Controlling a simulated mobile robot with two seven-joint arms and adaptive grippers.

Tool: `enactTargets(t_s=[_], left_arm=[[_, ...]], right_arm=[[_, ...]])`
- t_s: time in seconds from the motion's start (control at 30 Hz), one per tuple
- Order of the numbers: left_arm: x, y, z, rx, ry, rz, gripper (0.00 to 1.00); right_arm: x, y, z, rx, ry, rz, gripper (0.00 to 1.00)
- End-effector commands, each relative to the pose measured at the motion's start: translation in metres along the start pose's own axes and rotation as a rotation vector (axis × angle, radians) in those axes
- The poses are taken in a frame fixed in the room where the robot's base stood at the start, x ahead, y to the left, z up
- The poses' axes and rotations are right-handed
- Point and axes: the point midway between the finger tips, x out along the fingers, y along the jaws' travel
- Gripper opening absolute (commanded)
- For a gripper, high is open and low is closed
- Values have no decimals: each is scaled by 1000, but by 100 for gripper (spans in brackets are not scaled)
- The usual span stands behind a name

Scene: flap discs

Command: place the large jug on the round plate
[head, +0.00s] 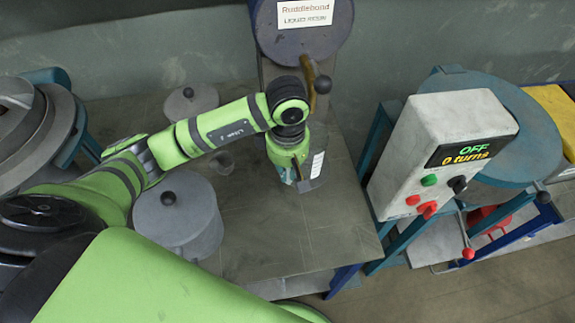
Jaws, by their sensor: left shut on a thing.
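My left gripper (294,177) comes down over the middle of the grey table, pointing downward. It is shut on the large jug (312,176), a greyish vessel with a white strip on its side. The gripper hides much of the jug, and I cannot tell whether its base touches the table. A large teal round plate (530,145) is on a blue frame at the right, partly behind a control box. The jug is left of it and well apart. My right gripper is out of view.
The control box (430,150) reads "OFF, 0 turns". A resin drum (290,35) with a tap stands behind the jug. Lidded grey pots (190,225) (190,100) and a small cup (222,162) are left of it. The table's front (270,250) is clear.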

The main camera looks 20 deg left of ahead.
Motion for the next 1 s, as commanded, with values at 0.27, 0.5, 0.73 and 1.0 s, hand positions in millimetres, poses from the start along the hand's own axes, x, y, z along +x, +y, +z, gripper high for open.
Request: enactTargets(t_s=[0.27,0.5,0.73,1.0], left_arm=[[6,3,-3,1,0,3,0],[10,3,-3,1,0,3,0],[8,3,-3,1,0,2,34],[3,4,-3,0,0,5,34]], right_arm=[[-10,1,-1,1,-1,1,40],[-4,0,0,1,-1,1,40],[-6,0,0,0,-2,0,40],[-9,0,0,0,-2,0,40]])
